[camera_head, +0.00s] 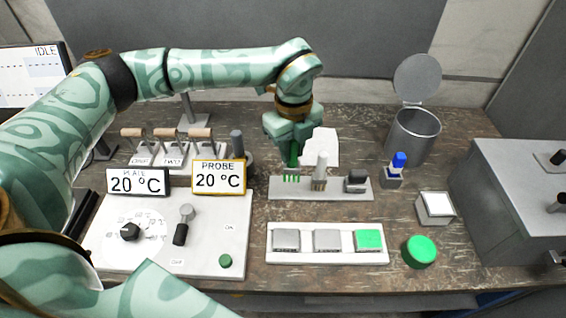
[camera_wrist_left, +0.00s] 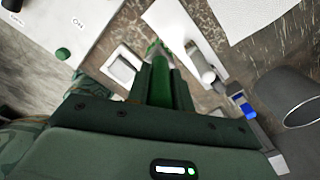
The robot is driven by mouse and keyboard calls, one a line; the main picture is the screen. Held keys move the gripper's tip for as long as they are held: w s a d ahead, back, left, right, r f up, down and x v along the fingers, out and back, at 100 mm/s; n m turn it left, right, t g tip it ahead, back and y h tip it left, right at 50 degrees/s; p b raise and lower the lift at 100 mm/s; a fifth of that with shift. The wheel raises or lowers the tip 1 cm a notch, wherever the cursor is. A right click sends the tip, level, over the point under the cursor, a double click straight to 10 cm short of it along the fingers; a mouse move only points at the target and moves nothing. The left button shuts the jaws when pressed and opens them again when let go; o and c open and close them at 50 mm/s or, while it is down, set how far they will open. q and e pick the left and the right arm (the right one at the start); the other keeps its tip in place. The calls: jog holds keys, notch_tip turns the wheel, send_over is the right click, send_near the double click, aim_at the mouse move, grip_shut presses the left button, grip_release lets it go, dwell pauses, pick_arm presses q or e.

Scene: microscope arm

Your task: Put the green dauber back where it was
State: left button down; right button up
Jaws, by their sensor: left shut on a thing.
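My left gripper (camera_head: 292,143) is over the left end of a grey rack (camera_head: 338,191), pointing down, and shut on a green upright handle, which I take to be the green dauber (camera_head: 292,157). Green prongs (camera_head: 291,178) show below it at the rack's left end. I cannot tell whether the dauber rests in the rack or hangs just above it. In the left wrist view the green piece (camera_wrist_left: 160,82) stands between the fingers, close to the pale rack (camera_wrist_left: 181,25). My right gripper is not in view.
The rack also holds a pale brush (camera_head: 320,170) and a dark block (camera_head: 356,181). In front lies a white tray (camera_head: 327,257) with two grey pads and a green one. A green round lid (camera_head: 419,251), a blue-topped bottle (camera_head: 398,162) and an open grey bin (camera_head: 412,135) stand to the right.

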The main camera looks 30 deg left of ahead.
pick_arm(q)
jog(key=w+a+f, duration=0.2)
jog(key=a+f, duration=0.1)
jog(key=f, duration=0.5)
jog(key=shift+w+a+f+b, duration=0.2)
jog(key=shift+w+f+b, duration=0.15)
jog(key=shift+f+b, duration=0.05)
jog(key=c, duration=1.2)
grip_release()
jog(key=shift+f, duration=0.1)
jog(key=shift+c, duration=0.2)
notch_tip(320, 180, up, 12)
jog(key=p, duration=0.1)
